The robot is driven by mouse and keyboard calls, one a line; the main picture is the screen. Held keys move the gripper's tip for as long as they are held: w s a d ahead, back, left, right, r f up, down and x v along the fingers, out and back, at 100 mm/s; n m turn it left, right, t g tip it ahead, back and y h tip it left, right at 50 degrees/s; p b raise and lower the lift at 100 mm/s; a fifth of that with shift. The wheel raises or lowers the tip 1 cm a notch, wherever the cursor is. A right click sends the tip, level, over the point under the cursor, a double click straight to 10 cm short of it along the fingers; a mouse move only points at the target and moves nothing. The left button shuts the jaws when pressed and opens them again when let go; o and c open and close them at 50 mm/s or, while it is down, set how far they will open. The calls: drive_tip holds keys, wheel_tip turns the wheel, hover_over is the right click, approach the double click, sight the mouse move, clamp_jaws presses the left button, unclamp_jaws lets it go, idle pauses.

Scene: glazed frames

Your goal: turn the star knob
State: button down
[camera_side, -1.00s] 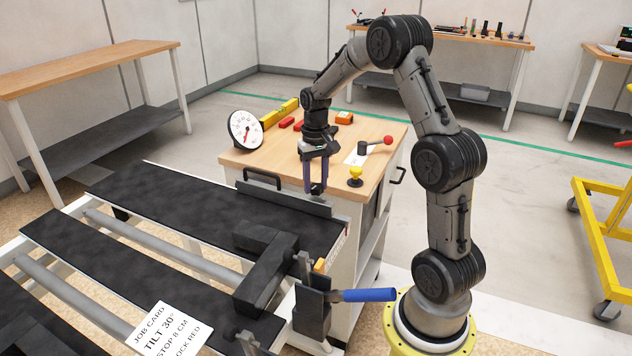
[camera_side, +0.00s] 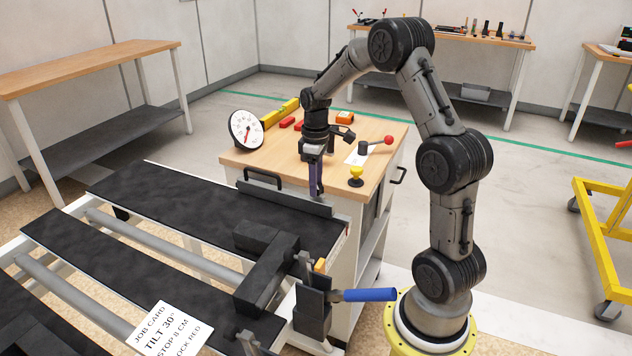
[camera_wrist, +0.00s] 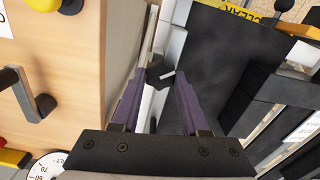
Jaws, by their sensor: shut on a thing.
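The star knob (camera_wrist: 158,74) is small and black with a white mark, and shows between my fingertips in the wrist view. My gripper (camera_wrist: 163,78) has its two purple fingers on either side of it, shut on it. In the side view my gripper (camera_side: 317,191) points straight down at the front edge of the wooden-topped cabinet, beside the black tilting plate.
A yellow button (camera_side: 356,173) and a red-balled lever (camera_side: 388,140) are right of my gripper. A blue handle (camera_side: 370,294) and a job card (camera_side: 170,330) are in front.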

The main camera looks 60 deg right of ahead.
drive_tip(key=shift+r+n, duration=0.1)
drive_tip(key=shift+n, duration=0.5)
drive_tip(key=shift+w, duration=0.1)
drive_tip(key=shift+c, duration=2.1)
unclamp_jaws()
wheel_tip(320, 180, up, 14)
drive_tip(key=shift+a, duration=0.1)
